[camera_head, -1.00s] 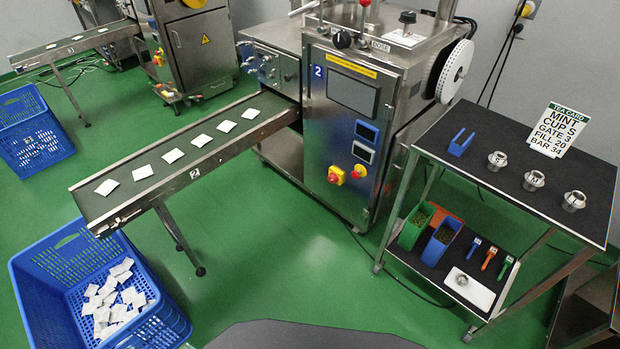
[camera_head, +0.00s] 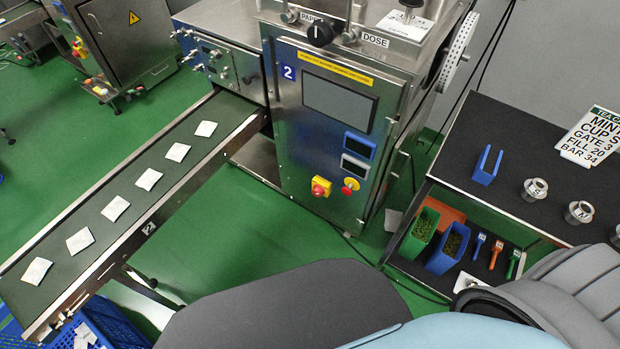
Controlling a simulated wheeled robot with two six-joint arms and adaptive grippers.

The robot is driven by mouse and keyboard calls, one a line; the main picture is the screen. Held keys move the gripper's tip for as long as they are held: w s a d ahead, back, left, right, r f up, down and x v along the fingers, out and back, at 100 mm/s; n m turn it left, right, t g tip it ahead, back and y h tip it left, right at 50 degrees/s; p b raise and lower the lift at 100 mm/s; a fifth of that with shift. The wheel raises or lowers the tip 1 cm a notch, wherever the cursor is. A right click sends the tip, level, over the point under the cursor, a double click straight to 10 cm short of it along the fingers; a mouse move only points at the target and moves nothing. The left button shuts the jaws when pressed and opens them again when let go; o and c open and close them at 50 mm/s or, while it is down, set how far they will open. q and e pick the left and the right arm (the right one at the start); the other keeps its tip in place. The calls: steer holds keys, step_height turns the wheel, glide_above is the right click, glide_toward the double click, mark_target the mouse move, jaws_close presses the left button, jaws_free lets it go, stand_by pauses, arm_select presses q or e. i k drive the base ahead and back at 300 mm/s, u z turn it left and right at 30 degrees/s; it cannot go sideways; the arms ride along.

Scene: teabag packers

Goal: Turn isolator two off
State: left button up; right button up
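Machine two (camera_head: 290,130) is a steel cabinet with a blue "2" label, standing in the middle of the view. No number plate shows on either control. Neither of my grippers is in view; parts of my own arm and body cover the bottom right.
A conveyor (camera_head: 110,215) carrying several white teabags runs from machine two to the lower left. A blue crate (camera_head: 118,322) stands at its end. A black-topped trolley (camera_head: 470,125) with cups and a card stands at right. Green floor lies clear before the machine.

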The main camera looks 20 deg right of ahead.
mark_target(318, 191)
steer(key=z, duration=0.55)
steer(key=i, duration=0.7)
steer(key=z, duration=1)
steer(key=i, duration=0.25)
steer(key=z, duration=0.25)
